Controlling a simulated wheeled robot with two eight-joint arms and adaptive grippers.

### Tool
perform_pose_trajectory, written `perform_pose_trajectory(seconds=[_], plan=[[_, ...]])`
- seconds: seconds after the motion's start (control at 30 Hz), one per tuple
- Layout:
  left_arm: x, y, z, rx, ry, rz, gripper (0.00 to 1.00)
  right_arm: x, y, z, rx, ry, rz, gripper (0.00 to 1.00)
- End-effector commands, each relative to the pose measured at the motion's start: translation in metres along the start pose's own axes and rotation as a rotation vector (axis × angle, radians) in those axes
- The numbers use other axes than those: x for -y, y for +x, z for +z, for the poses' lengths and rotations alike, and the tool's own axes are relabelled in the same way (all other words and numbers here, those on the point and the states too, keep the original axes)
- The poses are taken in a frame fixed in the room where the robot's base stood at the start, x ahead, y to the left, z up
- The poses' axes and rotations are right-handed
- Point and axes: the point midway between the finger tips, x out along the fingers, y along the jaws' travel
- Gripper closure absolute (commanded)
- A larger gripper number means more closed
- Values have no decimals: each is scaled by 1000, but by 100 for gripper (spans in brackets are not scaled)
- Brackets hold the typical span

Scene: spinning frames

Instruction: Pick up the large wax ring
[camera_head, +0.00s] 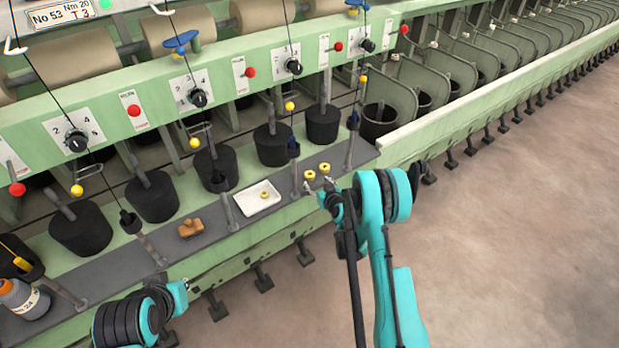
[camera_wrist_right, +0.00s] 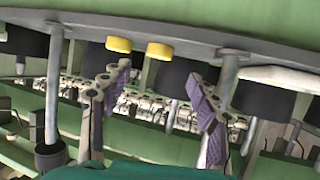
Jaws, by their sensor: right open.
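Two small yellow rings lie close together on the grey shelf (camera_head: 222,232) near its right end: one ring (camera_head: 309,175) and another ring (camera_head: 324,168). I cannot tell which is larger. In the right wrist view, a yellow ring (camera_wrist_right: 119,44) and a second yellow ring (camera_wrist_right: 159,50) show at the shelf edge, beyond the fingertips. My right gripper (camera_head: 325,190) is just in front of the rings, open and empty. Its purple-padded fingers (camera_wrist_right: 157,82) are spread apart in the wrist view, touching neither ring.
A white tray (camera_head: 247,207) with a small yellow piece stands left of the rings. Black cans (camera_head: 272,146) stand behind; thin posts (camera_head: 294,180) rise from the shelf. Open floor lies to the right.

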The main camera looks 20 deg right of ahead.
Motion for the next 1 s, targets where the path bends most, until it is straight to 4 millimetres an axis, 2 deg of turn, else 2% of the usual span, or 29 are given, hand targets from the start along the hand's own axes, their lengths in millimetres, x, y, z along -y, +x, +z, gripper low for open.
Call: perform_pose_trajectory(seconds=[0.27, 0.6, 0.9, 0.97, 1.0], plan=[[0, 8, 6, 0, 0, 0, 100, 0, 28, 6, -5, -1, 0, 39], [0, 26, 19, 0, 0, 0, 100, -1, 75, 3, -4, 0, 0, 39], [0, 26, 19, 0, 0, 0, 100, -1, 80, 0, -4, 0, 1, 39], [0, 26, 19, 0, 0, 0, 100, -1, 80, 0, -4, 0, 1, 52], [0, 26, 19, 0, 0, 0, 100, -1, 80, 0, -4, 0, 1, 63]])
